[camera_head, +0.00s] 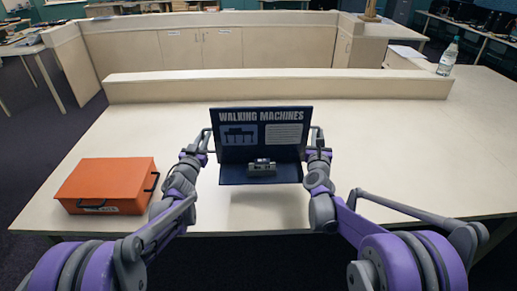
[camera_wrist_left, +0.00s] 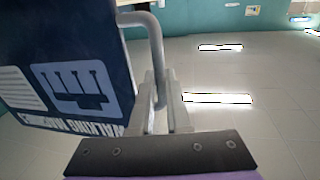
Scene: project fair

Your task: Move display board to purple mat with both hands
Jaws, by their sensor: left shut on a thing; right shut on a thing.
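The dark blue display board (camera_head: 265,148), with "WALKING MACHINES" across its top, is upright in the middle of the head view. A small grey model (camera_head: 262,167) sits on its base. A shadow on the table below suggests that the board is held above the surface. My left gripper (camera_head: 204,147) is shut on the grey handle at its left side; the left wrist view shows the fingers (camera_wrist_left: 160,105) around that bent handle (camera_wrist_left: 155,40). My right gripper (camera_head: 318,150) is shut on the handle at its right side. I see no purple mat.
An orange case (camera_head: 108,180) with dark handles lies on the pale table (camera_head: 400,150), left of my left arm. A low pale ledge (camera_head: 280,85) runs behind the board, with a clear bottle (camera_head: 447,57) near its right end. The table right of my right arm is clear.

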